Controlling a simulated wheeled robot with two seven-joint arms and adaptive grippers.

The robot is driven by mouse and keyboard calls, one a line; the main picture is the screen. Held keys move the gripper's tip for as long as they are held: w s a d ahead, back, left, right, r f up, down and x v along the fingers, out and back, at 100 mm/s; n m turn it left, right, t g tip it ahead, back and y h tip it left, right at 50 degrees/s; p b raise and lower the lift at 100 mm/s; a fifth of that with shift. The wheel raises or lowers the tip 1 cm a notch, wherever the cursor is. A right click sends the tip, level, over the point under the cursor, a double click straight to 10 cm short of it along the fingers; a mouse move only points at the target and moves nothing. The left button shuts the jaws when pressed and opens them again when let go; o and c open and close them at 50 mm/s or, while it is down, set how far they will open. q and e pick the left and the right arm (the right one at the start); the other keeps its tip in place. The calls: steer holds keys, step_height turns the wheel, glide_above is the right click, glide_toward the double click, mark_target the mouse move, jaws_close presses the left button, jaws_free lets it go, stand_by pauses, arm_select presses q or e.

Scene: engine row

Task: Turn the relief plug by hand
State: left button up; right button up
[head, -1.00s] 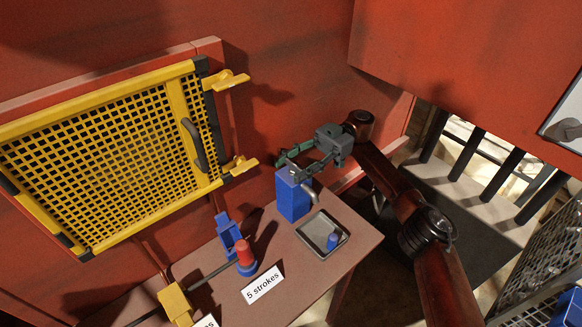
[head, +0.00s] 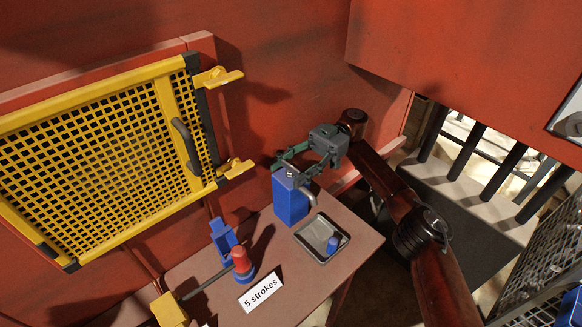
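A blue block (head: 291,205) with a grey bent spout on its right side stands upright on the brown bench. My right gripper (head: 284,172) is at the block's top from behind and the right, its two fingers apart with one at either side of the top. No relief plug can be made out clearly; the fingers cover part of the block's top, and I cannot tell whether they touch anything there. My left gripper is not in view.
A shallow grey tray (head: 310,250) holding a small blue cylinder (head: 333,244) lies beside the block. A red-topped blue post (head: 241,262), a blue bracket (head: 222,237) and a "5 strokes" sign (head: 260,293) are nearer. A yellow mesh guard (head: 100,150) is at left.

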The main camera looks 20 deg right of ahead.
steer(key=o, duration=0.3)
steer(key=shift+r, duration=0.25)
step_height(320, 180, up, 10)
stand_by(0.3)
steer(key=shift+c, duration=0.4)
